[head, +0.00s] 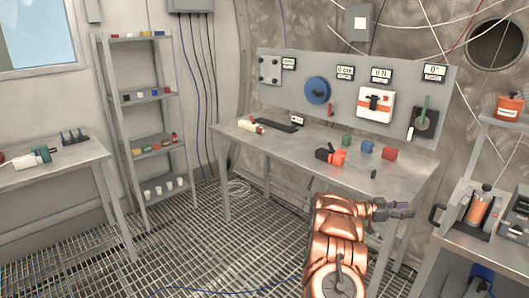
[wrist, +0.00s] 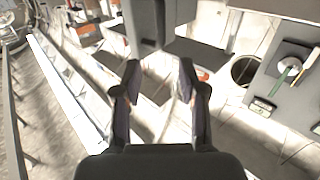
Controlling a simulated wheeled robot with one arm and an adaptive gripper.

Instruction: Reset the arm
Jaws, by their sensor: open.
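My copper-coloured arm (head: 338,235) rises from the bottom of the head view, right of the middle. Its end reaches right, with my gripper (head: 405,208) in front of the right end of the workbench. In the wrist view my gripper (wrist: 160,78) shows two dark fingers standing apart with nothing between them. The wrist picture is tilted and partly washed out by light.
The workbench (head: 290,148) carries a red, a blue and a green block, and an orange-black tool (head: 330,154). A panel (head: 345,93) stands behind it. A right-hand bench (head: 470,250) is close to my gripper. Grating floor (head: 200,255) is open at left.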

